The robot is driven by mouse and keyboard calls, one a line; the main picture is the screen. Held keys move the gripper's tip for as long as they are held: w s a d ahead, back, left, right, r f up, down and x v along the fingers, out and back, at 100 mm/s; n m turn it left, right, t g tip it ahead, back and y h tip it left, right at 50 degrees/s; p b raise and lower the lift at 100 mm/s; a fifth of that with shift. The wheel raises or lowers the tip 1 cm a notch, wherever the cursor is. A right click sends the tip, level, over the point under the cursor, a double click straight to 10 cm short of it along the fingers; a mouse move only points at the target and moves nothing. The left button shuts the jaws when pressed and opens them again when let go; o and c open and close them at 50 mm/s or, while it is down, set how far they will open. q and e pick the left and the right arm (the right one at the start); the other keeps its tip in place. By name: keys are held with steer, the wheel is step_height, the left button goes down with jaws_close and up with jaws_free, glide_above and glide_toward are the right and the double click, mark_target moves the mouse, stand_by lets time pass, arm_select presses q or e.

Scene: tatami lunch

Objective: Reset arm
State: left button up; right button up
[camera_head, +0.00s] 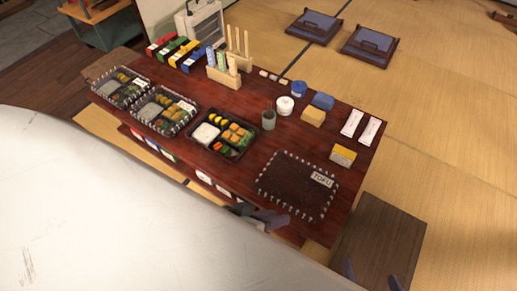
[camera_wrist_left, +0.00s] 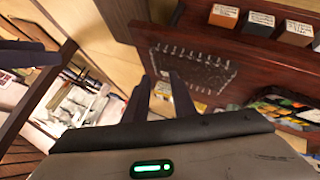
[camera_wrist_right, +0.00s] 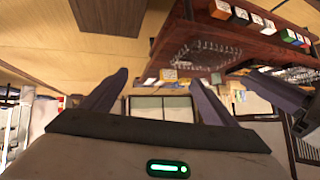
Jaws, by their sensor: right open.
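My left gripper (camera_head: 262,217) is at the table's near edge, by the near-left corner of the black tray labelled TOFU (camera_head: 283,183). In the left wrist view its fingers (camera_wrist_left: 160,77) stand a little apart with nothing between them. A large pale surface, part of my own body, hides the lower left of the head view.
The dark red table (camera_head: 260,130) bears filled bento boxes (camera_head: 222,134), coloured boxes, a green cup (camera_head: 268,119) and a yellow box (camera_head: 343,155). A dark wooden bench (camera_head: 380,230) stands right of it. Tatami floor (camera_head: 450,140) beyond is mostly clear, with two floor seats (camera_head: 370,45).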

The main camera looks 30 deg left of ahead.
arm_select(q)
steer(key=s+a+r+m, duration=0.1)
steer(key=s+a+r+m+t+y, duration=0.1)
steer(key=a+m, duration=0.1)
steer(key=shift+s+r+t, duration=0.1)
steer(key=shift+r+t, duration=0.1)
steer(key=shift+t, duration=0.1)
step_height(320, 180, up, 9)
steer(key=a+m+g+y+p, duration=0.1)
steer(key=p, duration=1.5)
steer(key=shift+s+a+r+p, duration=0.2)
steer(key=shift+s+a+p, duration=0.05)
steer(key=shift+p, duration=0.1)
arm_select(e)
step_height(320, 180, up, 10)
steer(key=d+g, duration=0.1)
steer(key=shift+s+d+f+n+h, duration=0.2)
steer(key=shift+d+f+n+h, duration=0.05)
steer(key=shift+n+h, duration=0.15)
